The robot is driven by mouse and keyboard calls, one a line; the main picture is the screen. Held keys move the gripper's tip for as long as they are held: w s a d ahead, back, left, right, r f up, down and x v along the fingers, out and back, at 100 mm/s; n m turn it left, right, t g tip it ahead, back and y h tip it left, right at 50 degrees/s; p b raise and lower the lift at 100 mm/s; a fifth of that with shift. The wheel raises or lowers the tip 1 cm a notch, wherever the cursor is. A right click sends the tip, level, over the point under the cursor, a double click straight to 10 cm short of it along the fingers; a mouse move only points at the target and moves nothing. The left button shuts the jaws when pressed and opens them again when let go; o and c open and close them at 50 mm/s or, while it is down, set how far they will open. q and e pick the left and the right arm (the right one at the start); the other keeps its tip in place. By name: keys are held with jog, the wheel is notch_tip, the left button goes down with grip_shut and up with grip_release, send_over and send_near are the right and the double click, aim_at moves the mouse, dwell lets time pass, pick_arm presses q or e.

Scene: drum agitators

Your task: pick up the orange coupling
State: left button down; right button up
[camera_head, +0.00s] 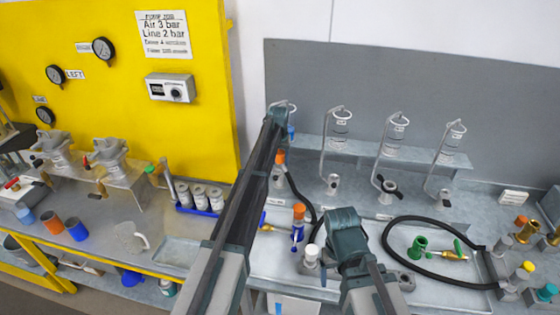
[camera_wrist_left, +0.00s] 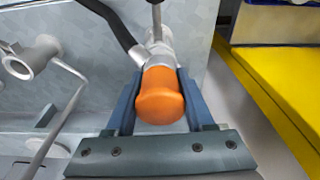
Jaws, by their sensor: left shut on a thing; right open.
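The orange coupling (camera_wrist_left: 160,95) sits between the two blue-grey fingers of my left gripper (camera_wrist_left: 158,108) in the left wrist view, and the fingers press on its sides. A grey metal fitting with a black hose joins its far end. In the head view the orange coupling (camera_head: 281,157) shows at the far end of my left arm, beside the black hose (camera_head: 298,192); the arm hides most of the left gripper. My right gripper (camera_head: 345,222) is over the front middle of the bench, open, its fingertips hard to make out.
An orange-topped blue fitting (camera_head: 298,212) and a white-capped fitting (camera_head: 311,254) stand close to my right gripper. A looped black hose (camera_head: 400,222) and a green fitting (camera_head: 418,246) lie to the right. A yellow panel (camera_head: 190,110) rises at the left.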

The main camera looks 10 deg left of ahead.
pick_arm(q)
notch_tip(320, 180, up, 9)
jog(key=p, duration=0.8)
jog(key=shift+r+p, duration=0.15)
jog(key=shift+p, duration=0.2)
